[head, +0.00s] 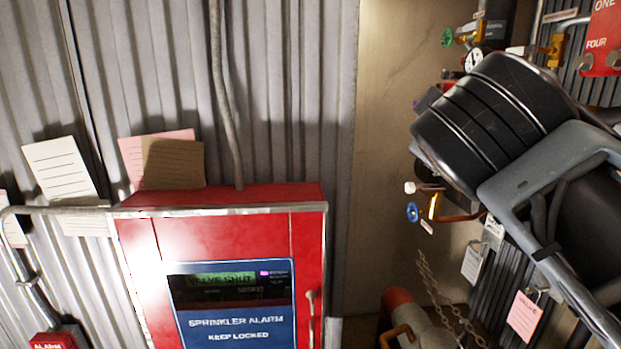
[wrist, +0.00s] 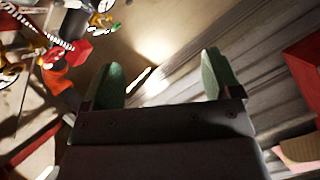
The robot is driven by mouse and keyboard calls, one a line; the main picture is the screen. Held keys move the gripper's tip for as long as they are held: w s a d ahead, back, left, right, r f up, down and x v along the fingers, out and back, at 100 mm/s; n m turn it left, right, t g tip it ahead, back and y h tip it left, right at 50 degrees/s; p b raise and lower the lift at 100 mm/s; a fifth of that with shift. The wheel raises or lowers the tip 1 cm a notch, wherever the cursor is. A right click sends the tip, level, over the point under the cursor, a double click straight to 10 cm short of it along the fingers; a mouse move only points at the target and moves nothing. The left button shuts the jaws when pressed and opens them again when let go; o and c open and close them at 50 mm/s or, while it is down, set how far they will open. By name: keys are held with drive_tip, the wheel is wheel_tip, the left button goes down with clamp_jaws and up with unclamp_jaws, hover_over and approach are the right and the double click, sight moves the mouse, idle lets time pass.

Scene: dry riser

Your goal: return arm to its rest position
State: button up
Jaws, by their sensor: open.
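My gripper (wrist: 165,80) shows in the wrist view with its two green fingers apart and nothing between them. Beyond the fingers are a plain wall and grey corrugated metal. In the head view my black arm link reaches in from the right and hides part of the pipes and valves. The gripper's fingers cannot be made out in the head view.
A red sprinkler alarm cabinet (head: 222,240) with a blue keep-locked panel stands at lower left. Paper notes (head: 60,168) hang on the corrugated wall (head: 290,90). Valves with a green handwheel (head: 447,38) and a blue handwheel (head: 412,212) sit near my arm. A chain (head: 440,290) hangs below.

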drive_tip(key=w+a+f+m+g+y, duration=0.1)
drive_tip(key=a+f+g+y, duration=0.15)
drive_tip(key=f, duration=0.75)
drive_tip(key=w+a+f+m+g+y, duration=0.1)
drive_tip(key=f+g+y, duration=0.15)
drive_tip(key=f, duration=0.75)
drive_tip(key=s+d+f+m+g, duration=0.1)
drive_tip(key=s+f+m+g, duration=0.1)
drive_tip(key=f, duration=0.8)
drive_tip(key=s+d+f+m+g+y, duration=0.1)
drive_tip(key=s+f+g, duration=0.3)
drive_tip(key=f, duration=0.7)
drive_tip(key=shift+s+d+m+y, duration=0.15)
drive_tip(key=shift+s+m+y, duration=0.15)
drive_tip(key=shift+s+m, duration=0.45)
